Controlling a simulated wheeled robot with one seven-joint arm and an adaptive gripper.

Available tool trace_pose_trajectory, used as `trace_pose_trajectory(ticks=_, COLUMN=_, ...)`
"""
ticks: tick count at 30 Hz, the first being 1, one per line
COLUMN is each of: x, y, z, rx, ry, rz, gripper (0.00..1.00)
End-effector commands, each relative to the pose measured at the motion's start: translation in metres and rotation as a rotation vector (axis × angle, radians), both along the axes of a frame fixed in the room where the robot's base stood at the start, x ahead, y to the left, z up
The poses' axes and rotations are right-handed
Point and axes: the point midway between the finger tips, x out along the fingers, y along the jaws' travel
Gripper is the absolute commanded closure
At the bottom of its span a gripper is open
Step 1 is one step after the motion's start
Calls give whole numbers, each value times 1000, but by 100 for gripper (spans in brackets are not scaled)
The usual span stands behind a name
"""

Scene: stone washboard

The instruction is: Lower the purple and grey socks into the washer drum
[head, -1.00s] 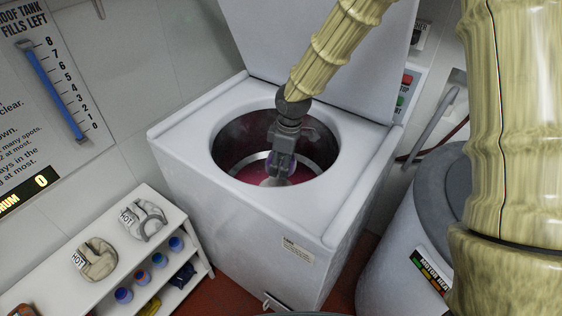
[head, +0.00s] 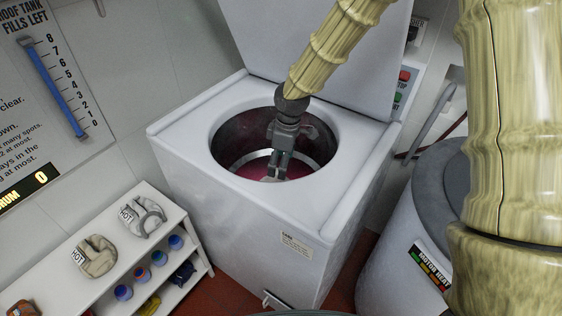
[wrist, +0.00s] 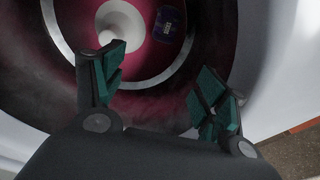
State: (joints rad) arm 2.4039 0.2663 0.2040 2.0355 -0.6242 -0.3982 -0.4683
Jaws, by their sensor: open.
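The washer drum (head: 232,150) is open at the top of the white washer (head: 200,165), its inside dark with a crimson floor. My gripper (head: 277,178) reaches down through the opening, fingers apart and empty. In the wrist view my gripper (wrist: 162,75) shows teal pads spread wide. Beyond them, a small dark purple bundle (wrist: 171,24) with a pale mark lies on the crimson drum floor beside the white central cone (wrist: 118,24). It is apart from the fingers. I cannot make out a separate grey sock.
The washer's raised lid (head: 300,45) stands behind the opening. A white shelf (head: 185,215) at lower left holds two HOT-labelled mitts (head: 142,216) and several small coloured rolls (head: 159,258). A grey-lidded tub (head: 425,195) with a motor heat label stands to the right.

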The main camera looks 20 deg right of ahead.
Motion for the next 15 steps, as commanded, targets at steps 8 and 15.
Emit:
trace_pose_trajectory(ticks=8, x=0, y=-4, z=36, rx=2, ry=-3, rz=-1, gripper=27)
trace_pose_trajectory(ticks=15, x=-3, y=-8, z=77, rx=2, ry=-2, rz=0, gripper=27)
